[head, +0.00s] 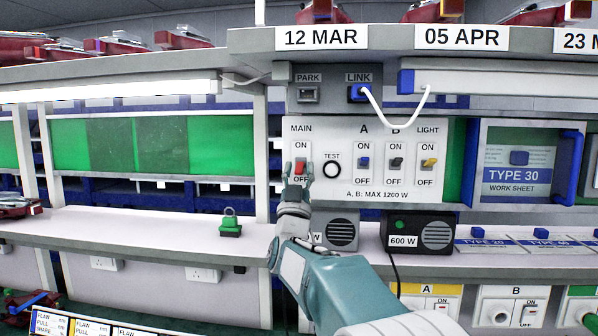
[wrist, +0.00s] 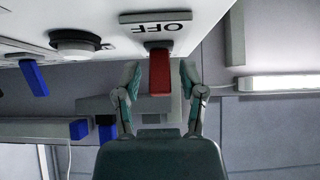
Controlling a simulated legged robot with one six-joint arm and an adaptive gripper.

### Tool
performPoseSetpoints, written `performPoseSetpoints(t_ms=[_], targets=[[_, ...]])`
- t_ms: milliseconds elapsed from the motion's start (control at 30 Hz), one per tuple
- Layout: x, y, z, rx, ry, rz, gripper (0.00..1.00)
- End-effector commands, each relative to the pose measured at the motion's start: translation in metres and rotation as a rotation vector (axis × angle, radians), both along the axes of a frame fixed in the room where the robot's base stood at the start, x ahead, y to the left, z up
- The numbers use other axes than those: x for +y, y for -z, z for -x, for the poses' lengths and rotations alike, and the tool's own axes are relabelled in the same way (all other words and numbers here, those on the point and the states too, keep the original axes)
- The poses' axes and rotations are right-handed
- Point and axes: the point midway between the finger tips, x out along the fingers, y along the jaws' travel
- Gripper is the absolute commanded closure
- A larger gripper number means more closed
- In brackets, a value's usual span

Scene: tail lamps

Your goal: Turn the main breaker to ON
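The main breaker is a red lever (head: 299,168) on the white switch panel (head: 322,127), under the word MAIN, with ON above it and OFF below. The lever sits low, near OFF. In the wrist view the red lever (wrist: 160,72) stands out from the panel next to an upside-down OFF label. My gripper (head: 298,178) is at the lever from below. In the wrist view my gripper (wrist: 160,85) has its two fingers apart, one on each side of the lever, with small gaps visible. Whether a fingertip touches the lever is not clear.
To the right on the panel are a TEST button (head: 332,168), a blue switch A (head: 364,162), a dark switch B (head: 396,162) and a yellow LIGHT switch (head: 429,162). A 600 W box (head: 418,232) stands below. A green padlock-like item (head: 230,224) sits on the left shelf.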

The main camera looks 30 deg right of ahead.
Motion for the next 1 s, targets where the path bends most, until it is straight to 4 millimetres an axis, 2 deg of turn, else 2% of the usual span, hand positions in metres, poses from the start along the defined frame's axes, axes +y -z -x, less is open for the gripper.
performPoseSetpoints(t_ms=[33, 67, 100, 567, 1000], targets=[[0.0, 0.0, 0.0, 0.0, 0.0, 0.0, 0.85], [0.0, 0.0, 0.0, 0.0, 0.0, 0.0, 0.98], [0.0, 0.0, 0.0, 0.0, 0.0, 0.0, 1.0], [0.001, -0.003, 0.001, 0.038, -0.003, -0.027, 1.0], [0.003, -0.014, 0.002, 0.268, -0.005, -0.182, 1.0]])
